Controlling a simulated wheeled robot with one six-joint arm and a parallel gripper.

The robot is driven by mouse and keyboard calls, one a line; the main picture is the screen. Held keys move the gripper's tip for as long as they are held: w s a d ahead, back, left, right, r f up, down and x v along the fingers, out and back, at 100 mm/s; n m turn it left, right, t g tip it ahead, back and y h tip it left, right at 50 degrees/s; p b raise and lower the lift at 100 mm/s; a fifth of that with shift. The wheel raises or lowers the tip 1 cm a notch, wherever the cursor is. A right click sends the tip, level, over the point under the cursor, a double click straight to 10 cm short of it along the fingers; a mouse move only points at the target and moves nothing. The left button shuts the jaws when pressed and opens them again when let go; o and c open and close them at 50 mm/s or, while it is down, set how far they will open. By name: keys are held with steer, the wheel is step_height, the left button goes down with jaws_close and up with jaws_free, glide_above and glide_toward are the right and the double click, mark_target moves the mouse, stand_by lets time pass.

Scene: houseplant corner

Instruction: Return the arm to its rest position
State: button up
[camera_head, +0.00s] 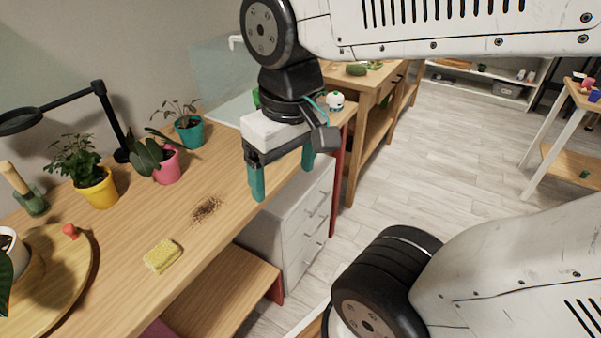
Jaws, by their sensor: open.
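My gripper (282,176) hangs from my white arm, fingers pointing down, near the front edge of the wooden table (130,262). Its two teal fingers are spread apart with nothing between them. The gripper looks to be above or just off the table edge, in front of a white drawer unit; its exact height I cannot tell. My arm spans the top right of the view, and another part of it fills the lower right.
On the table are a yellow sponge (162,256), spilled soil (206,209), yellow (98,190), pink (167,167) and teal (189,135) plant pots, a black magnifier lamp (105,115) and a round wooden board (75,290). A white drawer unit (300,215) stands below.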

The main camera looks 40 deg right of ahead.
steer(key=shift+s+d+f, duration=0.1)
steer(key=shift+s+d, duration=0.2)
steer(key=shift+s, duration=0.35)
steer(key=shift+s+d+f, duration=0.1)
steer(key=shift+s+d, duration=0.15)
steer(key=shift+s, duration=0.35)
